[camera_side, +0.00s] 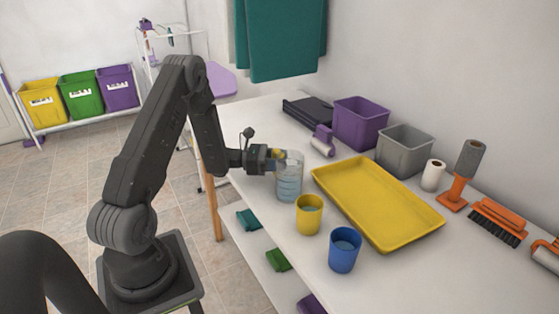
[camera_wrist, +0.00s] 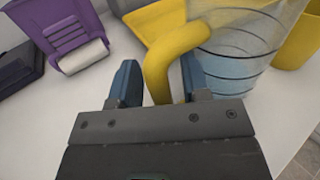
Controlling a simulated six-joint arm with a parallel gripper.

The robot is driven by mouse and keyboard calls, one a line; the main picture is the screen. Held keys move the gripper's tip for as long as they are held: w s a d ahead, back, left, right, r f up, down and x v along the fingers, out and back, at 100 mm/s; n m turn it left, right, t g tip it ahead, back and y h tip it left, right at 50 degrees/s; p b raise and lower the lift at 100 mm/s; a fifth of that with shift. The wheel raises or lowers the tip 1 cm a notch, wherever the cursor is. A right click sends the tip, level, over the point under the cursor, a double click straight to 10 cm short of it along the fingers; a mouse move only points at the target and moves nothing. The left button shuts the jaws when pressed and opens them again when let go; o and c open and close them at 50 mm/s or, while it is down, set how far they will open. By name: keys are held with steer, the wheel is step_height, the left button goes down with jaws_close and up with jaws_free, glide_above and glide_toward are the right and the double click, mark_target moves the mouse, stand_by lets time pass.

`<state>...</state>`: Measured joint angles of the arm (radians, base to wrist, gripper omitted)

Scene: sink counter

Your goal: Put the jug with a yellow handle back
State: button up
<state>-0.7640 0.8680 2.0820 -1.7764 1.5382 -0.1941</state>
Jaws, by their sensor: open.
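The clear jug (camera_side: 289,180) with a yellow handle stands upright on the white counter, with bluish liquid inside. My gripper (camera_side: 277,158) is at the jug's handle side. In the wrist view, the yellow handle (camera_wrist: 165,65) reaches between the two open fingers of my gripper (camera_wrist: 160,82). The right finger is close to the jug's wall (camera_wrist: 235,50); I cannot tell whether it touches. A yellow cup (camera_side: 309,216) and a blue cup (camera_side: 344,251), both with liquid in them, stand in front of the jug.
A yellow tray (camera_side: 425,222) lies right of the jug. Behind are a purple bin (camera_side: 360,122), a grey bin (camera_side: 404,150) and a purple roller tool (camera_side: 323,140). A paper roll (camera_side: 433,175) and an orange brush (camera_side: 497,221) stand further right.

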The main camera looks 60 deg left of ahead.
steer(key=shift+r, duration=0.15)
steer(key=shift+s+a, duration=0.25)
steer(key=v, duration=1.1)
steer(key=shift+s+a, duration=0.1)
